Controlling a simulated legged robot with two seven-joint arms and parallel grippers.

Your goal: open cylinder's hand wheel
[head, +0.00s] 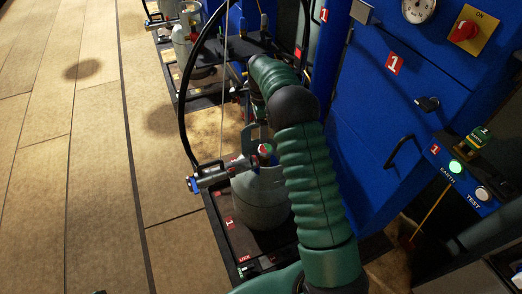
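A grey gas cylinder (258,205) stands upright on a black low platform. A small round part coloured green, red and white (266,149) sits at its top, partly behind my arm, and looks like the hand wheel. My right arm, green and ribbed, rises from the bottom, bends at a dark joint and folds over beyond the cylinder. My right gripper is mostly hidden; a grey-green forked shape (252,135) above the cylinder may be its fingers or the cylinder's collar. I cannot tell whether it touches the wheel. My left gripper is not in view.
A grey-and-blue connector (212,174) with a black hose (183,110) is left of the cylinder top. Another cylinder (184,48) stands farther back. Blue cabinets (405,105) with a gauge, red knob (463,31) and handle close the right side. The tiled floor at left is free.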

